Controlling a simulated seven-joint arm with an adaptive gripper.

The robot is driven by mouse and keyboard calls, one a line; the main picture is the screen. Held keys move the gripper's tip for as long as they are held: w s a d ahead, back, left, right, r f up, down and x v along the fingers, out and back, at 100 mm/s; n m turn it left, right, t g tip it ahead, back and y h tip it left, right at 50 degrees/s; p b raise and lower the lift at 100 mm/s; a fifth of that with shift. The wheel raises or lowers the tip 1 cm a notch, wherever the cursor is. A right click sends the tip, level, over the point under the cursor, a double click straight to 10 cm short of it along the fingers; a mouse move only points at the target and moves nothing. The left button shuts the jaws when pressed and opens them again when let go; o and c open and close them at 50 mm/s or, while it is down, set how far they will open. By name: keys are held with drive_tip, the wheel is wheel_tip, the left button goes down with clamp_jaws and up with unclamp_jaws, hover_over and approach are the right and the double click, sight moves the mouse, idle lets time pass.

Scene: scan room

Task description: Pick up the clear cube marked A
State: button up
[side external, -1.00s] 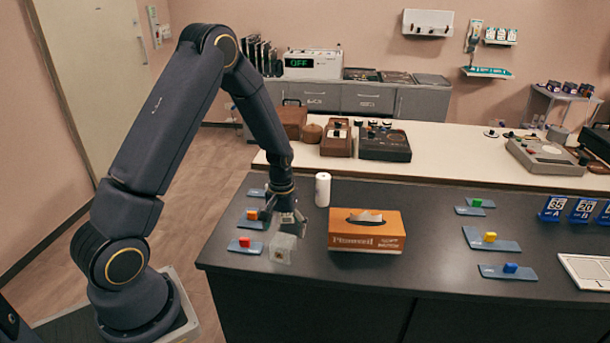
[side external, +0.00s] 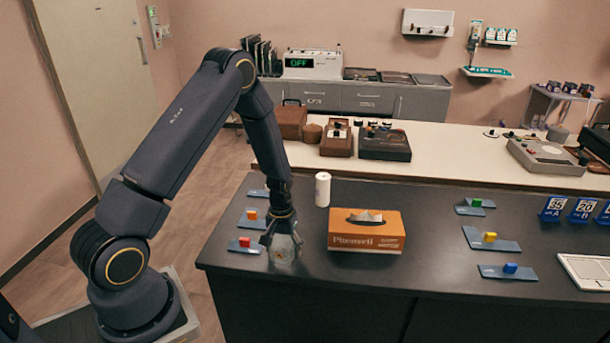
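The clear cube (side external: 283,252) stands on the dark counter near its front left, left of the tissue box. Its marking is too small to read. My gripper (side external: 282,242) points down over the cube, with its fingers spread and reaching down at the cube's upper sides. The fingers look apart, one on each side of the cube. I cannot tell whether they touch it. The top of the cube is partly hidden by the gripper.
An orange-brown tissue box (side external: 366,231) stands close on the right. A white cylinder (side external: 322,189) stands behind. Blue plates with small coloured blocks, such as a red block (side external: 244,242), lie on the left and right. The counter right of the box has free room.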

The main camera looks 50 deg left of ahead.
drive_tip(key=c, duration=1)
drive_tip(key=shift+c, duration=0.2)
